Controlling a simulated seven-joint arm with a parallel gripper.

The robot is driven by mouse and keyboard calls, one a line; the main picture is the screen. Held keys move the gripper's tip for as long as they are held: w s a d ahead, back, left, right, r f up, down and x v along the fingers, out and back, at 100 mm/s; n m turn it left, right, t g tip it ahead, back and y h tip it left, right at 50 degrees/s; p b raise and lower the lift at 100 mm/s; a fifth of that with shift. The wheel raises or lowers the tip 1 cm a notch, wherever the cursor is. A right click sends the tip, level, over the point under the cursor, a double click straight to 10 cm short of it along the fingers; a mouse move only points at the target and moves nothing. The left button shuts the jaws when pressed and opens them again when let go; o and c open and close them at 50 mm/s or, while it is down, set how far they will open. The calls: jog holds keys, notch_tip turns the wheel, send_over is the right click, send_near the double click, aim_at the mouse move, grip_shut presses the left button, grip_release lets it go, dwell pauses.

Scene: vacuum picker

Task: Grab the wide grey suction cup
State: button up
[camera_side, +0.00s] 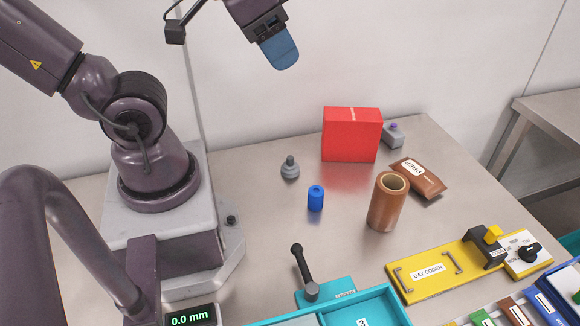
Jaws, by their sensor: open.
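The wide grey suction cup (290,170) stands on the metal table, left of the red box. It has a broad ribbed base and a narrow dark stem pointing up. My gripper (280,56) is high above the table at the top of the view, well clear of the cup. Its jaws are open, with a blue finger pad facing the camera. Nothing shows between the fingers, though the far finger is hidden.
A blue cylinder (315,198) stands just in front of the cup. A yellow day coder (430,270) and teal tray (390,300) fill the front.

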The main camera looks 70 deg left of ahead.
jog(key=o, duration=0.5)
